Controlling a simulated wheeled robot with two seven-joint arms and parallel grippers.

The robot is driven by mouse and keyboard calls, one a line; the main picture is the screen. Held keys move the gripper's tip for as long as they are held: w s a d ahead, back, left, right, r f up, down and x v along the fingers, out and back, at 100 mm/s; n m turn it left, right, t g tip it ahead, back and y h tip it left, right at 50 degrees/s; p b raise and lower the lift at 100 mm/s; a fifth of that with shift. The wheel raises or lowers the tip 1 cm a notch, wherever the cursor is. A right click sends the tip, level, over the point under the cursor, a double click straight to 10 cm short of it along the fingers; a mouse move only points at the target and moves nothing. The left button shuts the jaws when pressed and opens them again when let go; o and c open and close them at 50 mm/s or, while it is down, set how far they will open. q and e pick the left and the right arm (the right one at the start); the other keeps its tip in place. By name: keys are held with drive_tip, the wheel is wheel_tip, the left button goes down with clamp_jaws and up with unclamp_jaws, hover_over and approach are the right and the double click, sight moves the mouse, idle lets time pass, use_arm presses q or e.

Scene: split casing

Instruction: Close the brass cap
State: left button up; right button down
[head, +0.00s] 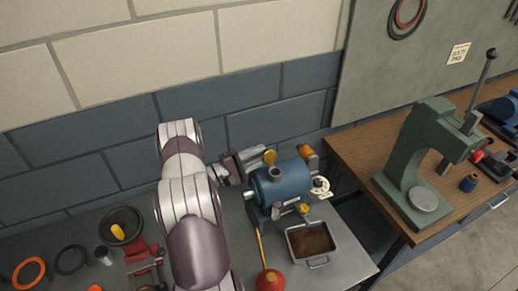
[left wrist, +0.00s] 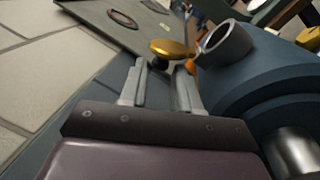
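The brass cap (head: 269,157) is a round gold disc standing beside the open grey neck (head: 275,173) on top of the blue casing (head: 285,189). In the left wrist view the cap (left wrist: 168,48) appears just beyond my fingertips, and the grey neck (left wrist: 227,43) stands to its right, uncovered. My left gripper (head: 258,156) is behind and left of the casing's top, close to the cap. In the left wrist view its two fingers (left wrist: 161,72) are apart with nothing gripped between them. Whether a fingertip touches the cap I cannot tell. My right gripper is not in view.
A metal tray of brown liquid (head: 330,242) and a red oil can (head: 270,281) stand in front of the casing. A dark bowl (head: 134,218) and a red vise (head: 143,258) are at left. A green press (head: 408,160) stands on the wooden bench. The brick wall is close behind.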

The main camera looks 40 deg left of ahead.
use_arm(q)
drive_tip(key=shift+d+r, duration=0.2)
drive_tip(key=shift+d, duration=0.2)
drive_tip(key=shift+a, duration=0.1)
clamp_jaws()
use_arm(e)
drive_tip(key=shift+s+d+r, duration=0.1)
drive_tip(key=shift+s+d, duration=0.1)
